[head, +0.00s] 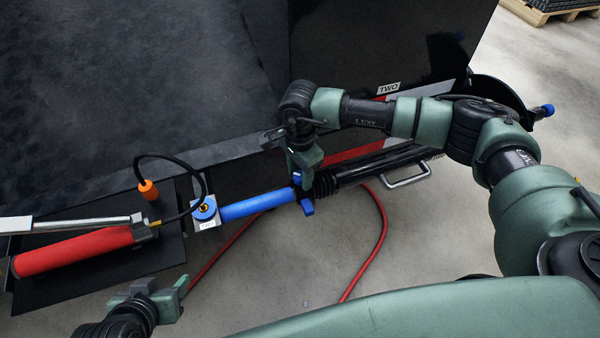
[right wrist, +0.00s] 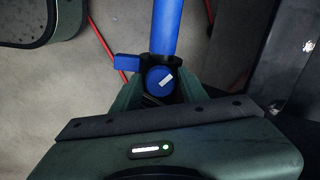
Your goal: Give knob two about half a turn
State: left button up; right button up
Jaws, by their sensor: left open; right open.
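A blue knob (right wrist: 160,78) with a white mark on its face shows in the right wrist view, at the end of a blue tube (right wrist: 164,25). The white mark lies at a slant. A blue tab (right wrist: 127,62) sticks out left of the knob. My right gripper (right wrist: 160,92) is open, with its fingers on either side of the knob; I cannot tell whether they touch it. In the head view, my right gripper (head: 302,170) hides part of the blue fitting (head: 307,207). My left gripper (head: 176,291) is open and empty at the lower left.
A blue fitting (head: 205,208) with a TWO label stands at the tube's left end. A red cylinder (head: 75,250) lies on a dark plate at left. An orange plug (head: 148,190) and a red hose (head: 382,225) are nearby.

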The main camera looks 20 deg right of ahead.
grip_shut()
jog(key=shift+m, duration=0.8)
jog(key=m, duration=0.3)
jog(key=shift+p, duration=0.35)
pick_arm(q)
jog(key=s+g, duration=0.1)
jog(key=s+a+f, duration=0.1)
jog(key=s, duration=0.1)
jog(key=shift+s+a+f+g, duration=0.1)
jog(key=shift+s+f+g, duration=0.1)
jog(key=shift+g, duration=0.2)
pick_arm(e)
grip_release()
